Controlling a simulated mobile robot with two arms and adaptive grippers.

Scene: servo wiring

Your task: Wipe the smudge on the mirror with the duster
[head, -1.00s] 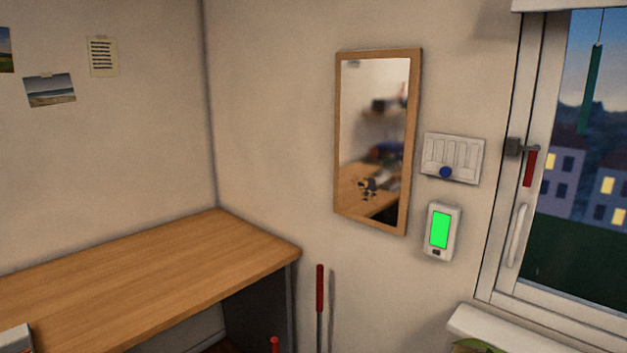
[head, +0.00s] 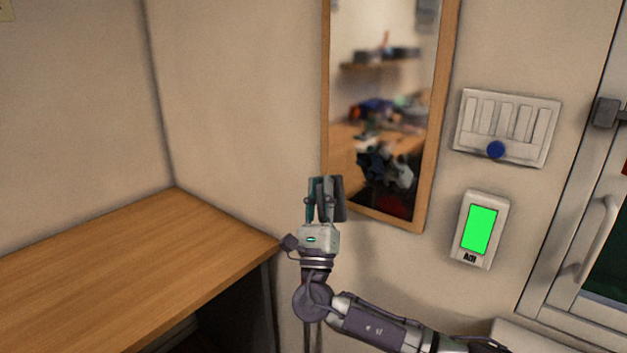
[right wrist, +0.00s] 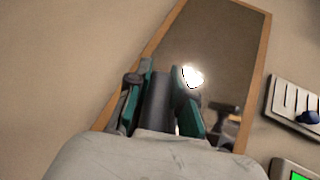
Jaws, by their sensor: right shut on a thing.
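The mirror (head: 378,110) hangs on the wall in a light wooden frame. Dark blotches (head: 371,166) show low on its glass in the head view; they mix with reflections, so I cannot outline the smudge exactly. My right gripper (head: 325,190) points up at the mirror's lower left edge. It is shut on a dark grey piece, seemingly the duster (right wrist: 157,100), which shows between the teal fingers in the right wrist view. Much of the held piece is hidden by the fingers. I cannot tell whether it touches the glass. My left gripper is not in view.
A wooden worktop (head: 130,270) fills the lower left, its corner close to my right wrist. Right of the mirror are a white switch panel (head: 508,125) with a blue knob and a device with a green screen (head: 480,230). A window frame (head: 575,230) stands at the far right.

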